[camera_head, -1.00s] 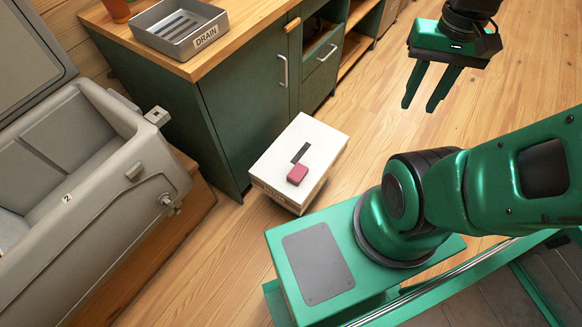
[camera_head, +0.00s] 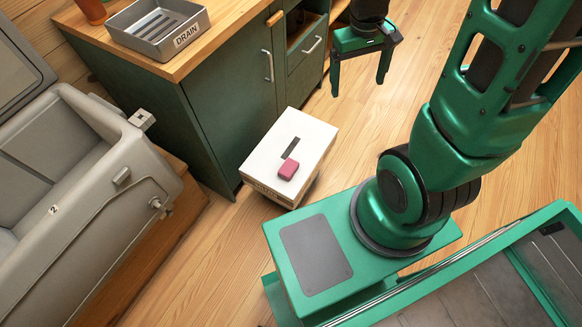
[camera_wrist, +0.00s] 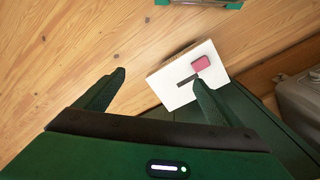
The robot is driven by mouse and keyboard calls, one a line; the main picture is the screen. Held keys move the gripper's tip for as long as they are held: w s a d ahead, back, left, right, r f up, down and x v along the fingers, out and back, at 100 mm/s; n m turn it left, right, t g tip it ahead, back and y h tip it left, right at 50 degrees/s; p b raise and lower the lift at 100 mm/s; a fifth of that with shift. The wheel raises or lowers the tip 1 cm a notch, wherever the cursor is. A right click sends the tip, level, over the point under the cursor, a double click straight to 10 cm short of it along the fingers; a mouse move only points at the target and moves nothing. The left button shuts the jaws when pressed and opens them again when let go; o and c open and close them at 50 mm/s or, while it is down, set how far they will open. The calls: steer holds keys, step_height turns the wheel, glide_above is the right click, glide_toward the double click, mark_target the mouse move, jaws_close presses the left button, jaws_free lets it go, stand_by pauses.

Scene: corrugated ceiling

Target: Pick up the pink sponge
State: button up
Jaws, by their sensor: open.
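The pink sponge (camera_head: 288,169) is a small block lying on top of a white box (camera_head: 312,139), beside a dark slot in the box's top. In the wrist view the sponge (camera_wrist: 202,63) is right of centre, just beyond the tip of the right finger, on the white box (camera_wrist: 176,97). My gripper (camera_head: 358,88) is open and empty, its fingers pointing down. It is in the air above and to the right of the box, apart from the sponge. In the wrist view its two fingers (camera_wrist: 160,80) are spread wide.
A dark green cabinet (camera_head: 232,115) with a wooden top stands behind the box. A grey tray labelled DRAIN (camera_head: 158,28) sits on the top. A large open grey cooler (camera_head: 95,165) is at the left. Wooden floor (camera_head: 420,75) is clear at the right.

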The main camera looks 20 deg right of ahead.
steer(key=w+a+f+n, duration=0.3)
steer(key=w+f, duration=0.3)
steer(key=f, duration=0.3)
steer(key=n+y, duration=0.1)
steer(key=n, duration=0.4)
glide_above(288, 166)
step_height(288, 166, down, 26)
steer(key=f, duration=0.3)
steer(key=shift+s+f, duration=0.3)
steer(key=shift+f, duration=0.1)
steer(key=shift+w+f, duration=0.2)
steer(key=shift+f, duration=3)
steer(key=shift+c, duration=0.3)
steer(key=c, duration=1)
